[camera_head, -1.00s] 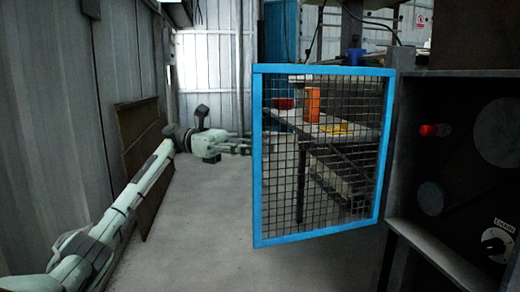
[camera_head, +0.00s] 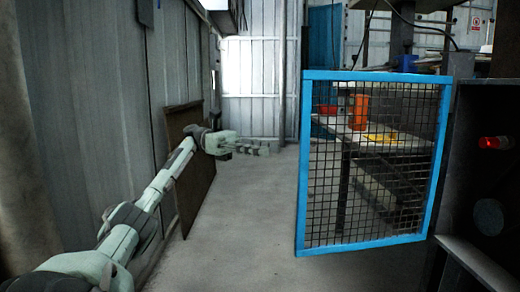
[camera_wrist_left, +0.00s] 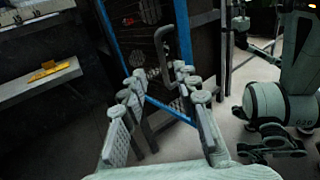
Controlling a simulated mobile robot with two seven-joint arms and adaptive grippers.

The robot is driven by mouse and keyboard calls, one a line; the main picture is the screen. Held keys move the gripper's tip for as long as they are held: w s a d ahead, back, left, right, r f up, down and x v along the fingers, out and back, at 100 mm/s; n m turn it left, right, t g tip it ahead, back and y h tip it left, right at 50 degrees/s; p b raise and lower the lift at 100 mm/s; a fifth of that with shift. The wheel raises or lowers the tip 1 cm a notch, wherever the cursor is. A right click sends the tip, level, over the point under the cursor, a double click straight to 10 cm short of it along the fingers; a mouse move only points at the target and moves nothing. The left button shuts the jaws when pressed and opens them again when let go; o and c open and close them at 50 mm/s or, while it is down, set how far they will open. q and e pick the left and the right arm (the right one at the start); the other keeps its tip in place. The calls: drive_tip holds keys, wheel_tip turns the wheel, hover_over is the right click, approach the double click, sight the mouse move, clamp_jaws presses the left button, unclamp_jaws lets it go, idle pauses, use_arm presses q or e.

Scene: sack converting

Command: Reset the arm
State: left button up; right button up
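My left arm reaches in from the lower left in the head view. Its gripper (camera_head: 262,149) is stretched forward, left of the blue-framed mesh door (camera_head: 303,165), with a gap between them in the picture. In the left wrist view the two fingers of my left gripper (camera_wrist_left: 158,76) stand apart with nothing held between them. The blue door frame (camera_wrist_left: 183,22) shows beyond the fingertips there. My right gripper cannot be made out in either view.
The mesh door stands swung out from the dark machine with a red knob (camera_head: 492,143). Behind the mesh are an orange container (camera_head: 359,112), a red bowl (camera_head: 327,109) and yellow pieces (camera_head: 383,138). A brown board (camera_head: 200,190) leans on the left wall. The floor between is clear.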

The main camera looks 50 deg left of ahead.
use_arm(q)
drive_tip(key=shift+s+a, duration=0.2)
drive_tip(key=shift+a, duration=0.3)
